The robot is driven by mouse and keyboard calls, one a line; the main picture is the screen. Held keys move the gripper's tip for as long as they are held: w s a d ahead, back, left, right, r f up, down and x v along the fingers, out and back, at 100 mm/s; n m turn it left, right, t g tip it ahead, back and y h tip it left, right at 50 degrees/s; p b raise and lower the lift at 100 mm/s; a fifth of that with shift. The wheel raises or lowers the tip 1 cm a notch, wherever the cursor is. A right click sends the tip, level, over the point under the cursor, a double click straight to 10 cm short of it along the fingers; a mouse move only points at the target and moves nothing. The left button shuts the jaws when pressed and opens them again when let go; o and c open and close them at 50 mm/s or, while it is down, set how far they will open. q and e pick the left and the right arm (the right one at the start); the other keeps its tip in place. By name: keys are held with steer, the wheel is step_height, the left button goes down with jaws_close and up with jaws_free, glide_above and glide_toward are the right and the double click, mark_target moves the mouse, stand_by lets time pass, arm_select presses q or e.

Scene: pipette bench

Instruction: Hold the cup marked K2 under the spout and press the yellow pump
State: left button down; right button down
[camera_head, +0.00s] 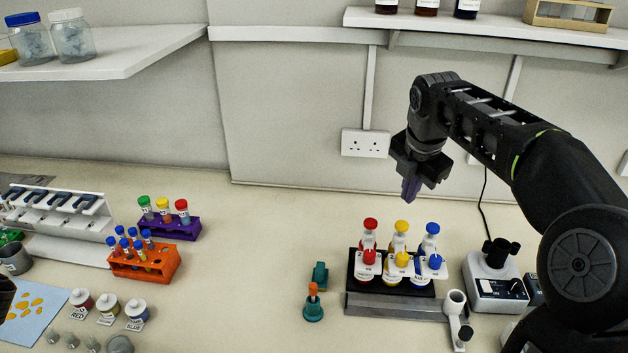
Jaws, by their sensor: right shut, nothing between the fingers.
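Spout details are too small to tell. My right gripper (411,192) is shut and empty, pointing down above and behind the bottles, apart from them. Small cups (92,343) stand at the bottom left. No K2 mark can be read. My left gripper is not in view.
A white holder (455,303) and a white device (497,290) stand right of the rack; a teal stand (313,309) is left of it. An orange tube rack (145,263), purple rack (183,228) and labelled jars (136,311) are at left. The middle bench is clear.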

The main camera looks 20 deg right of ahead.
steer(key=shift+f, duration=1.05)
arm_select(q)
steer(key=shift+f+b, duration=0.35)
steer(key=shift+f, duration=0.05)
arm_select(e)
step_height(320, 180, down, 3)
steer(key=shift+r, duration=0.1)
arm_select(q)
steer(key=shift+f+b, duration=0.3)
arm_select(e)
steer(key=shift+f, duration=0.5)
